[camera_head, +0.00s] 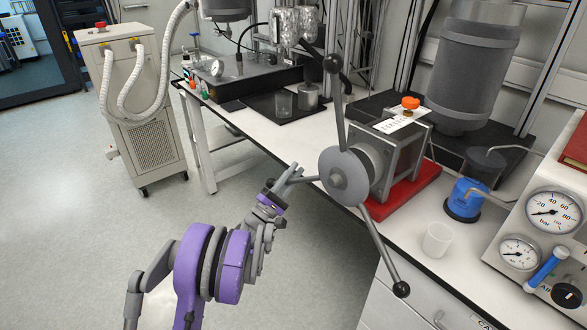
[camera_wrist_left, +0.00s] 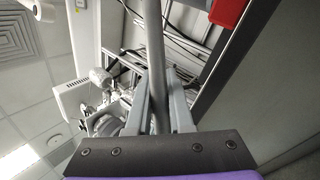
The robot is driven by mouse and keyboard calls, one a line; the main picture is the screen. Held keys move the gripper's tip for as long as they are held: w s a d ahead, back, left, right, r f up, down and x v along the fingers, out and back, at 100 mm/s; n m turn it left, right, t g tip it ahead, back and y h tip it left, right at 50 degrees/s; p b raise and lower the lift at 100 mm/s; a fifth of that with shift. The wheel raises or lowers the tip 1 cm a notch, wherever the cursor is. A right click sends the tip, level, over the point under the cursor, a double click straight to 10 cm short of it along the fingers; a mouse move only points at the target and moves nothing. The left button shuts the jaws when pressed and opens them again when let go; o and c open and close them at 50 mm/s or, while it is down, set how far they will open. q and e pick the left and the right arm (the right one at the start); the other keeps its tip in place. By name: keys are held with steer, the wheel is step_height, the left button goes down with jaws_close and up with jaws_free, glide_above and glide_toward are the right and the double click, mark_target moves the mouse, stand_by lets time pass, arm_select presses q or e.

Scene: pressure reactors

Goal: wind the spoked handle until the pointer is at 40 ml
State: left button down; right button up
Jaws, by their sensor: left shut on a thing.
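The spoked handle (camera_head: 344,178) is a grey hub with black-knobbed spokes on the front of a grey box-shaped device (camera_head: 405,158). One spoke points up, one down to the right, and one left to my gripper. In the left wrist view the spoke (camera_wrist_left: 155,50) runs between the two fingers (camera_wrist_left: 158,105). A white scale card (camera_head: 402,120) lies on top of the device; its pointer and marks are too small to read. My right gripper is out of view.
The device stands on a red base (camera_head: 415,190) on the white bench (camera_head: 270,137). A white beaker (camera_head: 437,240), a blue stirrer (camera_head: 463,200) and a gauge panel (camera_head: 535,235) are to the right. A beige chiller (camera_head: 140,110) stands left. The floor before the bench is clear.

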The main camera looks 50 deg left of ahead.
arm_select(q)
steer(key=shift+d+f+n+y, duration=0.35)
steer(key=shift+f+n+y, duration=0.2)
steer(key=shift+n, duration=0.15)
steer(key=c, duration=0.8)
jaws_free()
steer(key=b+v, duration=0.1)
steer(key=v, duration=0.9)
steer(key=shift+s+f, duration=0.1)
steer(key=shift+s, duration=0.35)
